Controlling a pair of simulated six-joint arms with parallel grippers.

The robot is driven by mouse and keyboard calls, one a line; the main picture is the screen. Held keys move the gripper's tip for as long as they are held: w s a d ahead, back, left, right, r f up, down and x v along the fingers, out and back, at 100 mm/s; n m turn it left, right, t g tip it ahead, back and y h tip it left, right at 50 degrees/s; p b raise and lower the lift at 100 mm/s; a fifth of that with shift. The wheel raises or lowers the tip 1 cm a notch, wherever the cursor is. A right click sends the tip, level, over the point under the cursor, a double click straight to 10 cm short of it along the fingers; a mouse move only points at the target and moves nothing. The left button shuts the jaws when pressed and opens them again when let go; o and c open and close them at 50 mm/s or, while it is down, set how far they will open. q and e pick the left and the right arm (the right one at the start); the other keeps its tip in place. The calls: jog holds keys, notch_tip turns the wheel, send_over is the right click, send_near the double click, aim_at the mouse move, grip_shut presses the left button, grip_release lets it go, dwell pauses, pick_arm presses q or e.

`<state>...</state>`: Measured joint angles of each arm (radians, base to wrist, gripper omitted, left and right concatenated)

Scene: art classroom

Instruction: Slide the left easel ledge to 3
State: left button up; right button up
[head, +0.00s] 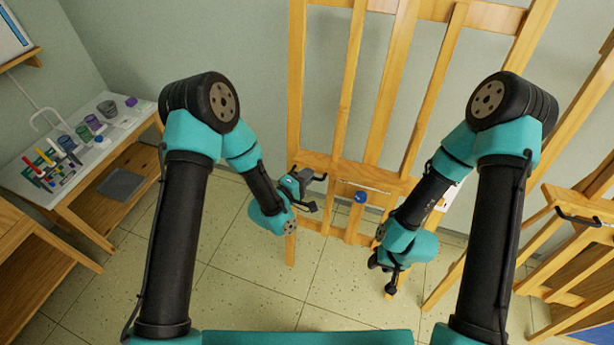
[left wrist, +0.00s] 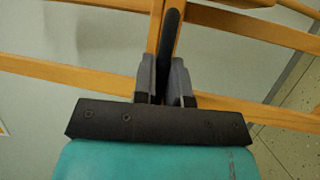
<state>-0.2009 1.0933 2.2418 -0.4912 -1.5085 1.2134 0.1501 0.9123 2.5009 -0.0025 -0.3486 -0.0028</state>
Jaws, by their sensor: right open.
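The left easel (head: 296,80) is the wooden frame in the middle of the head view. Its wooden ledge (head: 345,172) crosses the frame and bears a dark handle at its left end, partly hidden by my gripper. A blue knob (head: 360,197) and a thin pale strip sit near the ledge; I cannot read any numbers. My left gripper (head: 312,188) is at the handle. In the left wrist view the dark handle (left wrist: 171,30) runs between its fingers (left wrist: 166,85), which look closed on it. My right gripper (head: 384,277) is open and empty, low in front of the easel.
A second easel with a dark handle (head: 577,217) stands at the right. A white-topped table (head: 90,160) with jars and brushes stands at the left. A white card (head: 449,198) shows partly behind my right arm. The tiled floor (head: 240,280) between my arms is clear.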

pick_arm(q)
grip_shut()
notch_tip(320, 180, up, 10)
jog(key=w, duration=0.1)
jog(key=shift+w+d, duration=0.3)
dwell(0.3)
jog(key=o, duration=0.5)
grip_release()
jog(key=shift+s+a, duration=0.1)
